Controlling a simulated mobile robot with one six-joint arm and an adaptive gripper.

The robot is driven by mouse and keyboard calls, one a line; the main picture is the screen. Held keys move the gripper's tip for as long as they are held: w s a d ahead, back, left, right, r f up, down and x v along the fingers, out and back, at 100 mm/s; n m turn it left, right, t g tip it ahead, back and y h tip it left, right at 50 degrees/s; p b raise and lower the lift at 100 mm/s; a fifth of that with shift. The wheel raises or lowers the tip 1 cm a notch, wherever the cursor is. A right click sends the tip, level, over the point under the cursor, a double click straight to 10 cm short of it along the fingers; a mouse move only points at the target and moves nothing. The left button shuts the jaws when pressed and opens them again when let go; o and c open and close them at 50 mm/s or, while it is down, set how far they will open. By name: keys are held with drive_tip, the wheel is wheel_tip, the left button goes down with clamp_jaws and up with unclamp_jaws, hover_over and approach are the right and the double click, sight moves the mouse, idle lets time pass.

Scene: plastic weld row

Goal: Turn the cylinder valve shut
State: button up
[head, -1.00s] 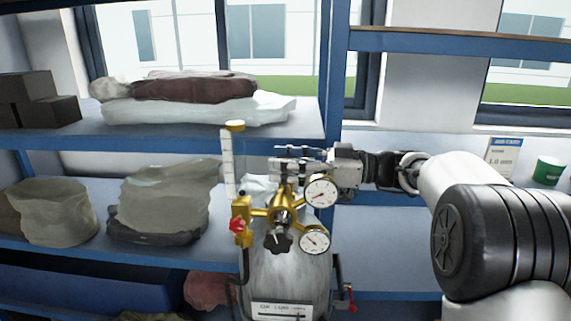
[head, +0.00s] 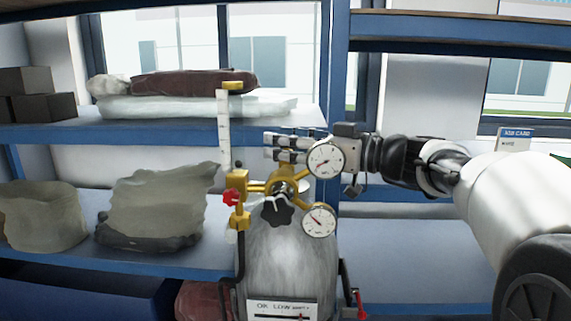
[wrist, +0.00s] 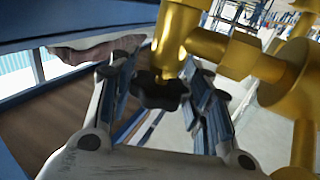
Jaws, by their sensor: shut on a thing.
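The grey gas cylinder (head: 285,255) stands upright in front of the shelves, with a brass regulator (head: 256,187) on top. The regulator carries two round gauges (head: 325,158) (head: 319,221) and a black star knob (head: 278,210) facing me. My gripper (head: 280,147) reaches in from the right, just above the regulator and partly behind the upper gauge. In the wrist view my gripper (wrist: 163,80) has its fingers on both sides of a black lobed valve knob (wrist: 160,93) and is shut on it. Brass fittings (wrist: 235,55) lie close on the right. In the head view the gripped knob is hidden.
A red knob (head: 231,197) and a clear upright flow tube (head: 224,130) stand left of the regulator, close to my fingertips. Blue shelves (head: 180,132) behind hold wrapped bundles and dark boxes (head: 40,105). A red-handled lever (head: 361,303) is right of the cylinder.

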drive_tip(key=shift+t, duration=0.3)
drive_tip(key=o, duration=1.1)
wheel_tip(320, 180, up, 10)
drive_tip(key=shift+c, duration=0.3)
